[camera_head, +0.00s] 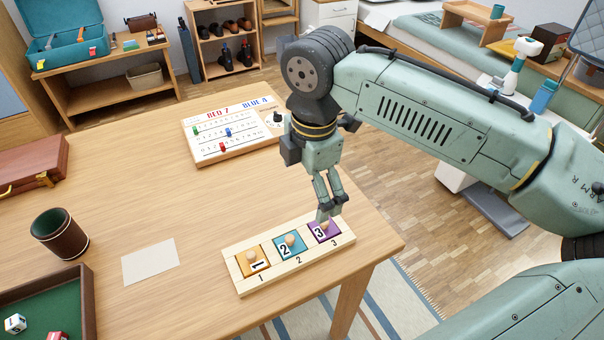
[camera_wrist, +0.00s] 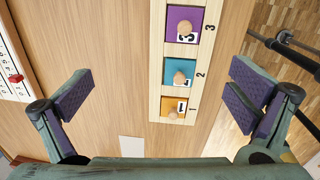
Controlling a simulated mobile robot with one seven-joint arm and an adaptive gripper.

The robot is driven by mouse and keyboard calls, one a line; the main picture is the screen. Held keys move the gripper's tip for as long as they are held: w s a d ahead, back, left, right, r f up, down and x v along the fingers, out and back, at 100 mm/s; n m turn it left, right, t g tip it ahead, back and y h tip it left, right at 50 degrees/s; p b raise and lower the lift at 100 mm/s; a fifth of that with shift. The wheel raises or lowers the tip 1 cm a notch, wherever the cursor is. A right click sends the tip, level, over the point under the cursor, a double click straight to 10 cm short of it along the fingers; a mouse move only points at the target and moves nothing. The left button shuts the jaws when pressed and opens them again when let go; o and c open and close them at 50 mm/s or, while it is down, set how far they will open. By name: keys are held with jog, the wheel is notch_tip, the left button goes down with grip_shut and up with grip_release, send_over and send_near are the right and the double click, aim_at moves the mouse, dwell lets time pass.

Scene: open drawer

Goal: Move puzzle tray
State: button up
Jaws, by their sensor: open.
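The puzzle tray (camera_head: 243,283) is a long light-wood board near the right front edge of the table. It holds three numbered tiles with round wooden knobs: orange 1 (camera_head: 243,265), blue 2 (camera_head: 281,250) and purple 3 (camera_head: 331,235). My gripper (camera_head: 328,214) is by the purple end of the tray in the head view, pointing down. In the wrist view my gripper (camera_wrist: 160,95) is spread wide and empty, with the tray (camera_wrist: 156,60) lying beyond the fingers. I cannot tell the exact height of the fingertips above the tray.
A scoreboard (camera_head: 205,150) lies at the back of the table. A dice cup (camera_head: 59,233), a paper sheet (camera_head: 150,262), a green-lined dice tray (camera_head: 88,300) and a brown case (camera_head: 30,167) are at left. The table middle is clear.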

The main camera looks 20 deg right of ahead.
aim_at(320, 229)
jog(key=shift+s+d+f+g, duration=0.1)
jog(key=shift+s+d+g, duration=0.4)
jog(key=shift+s+d, duration=0.5)
jog(key=shift+s+a, duration=0.1)
jog(key=shift+f, duration=0.1)
notch_tip(320, 229, down, 11)
jog(key=shift+r, duration=0.15)
jog(key=shift+c, duration=0.4)
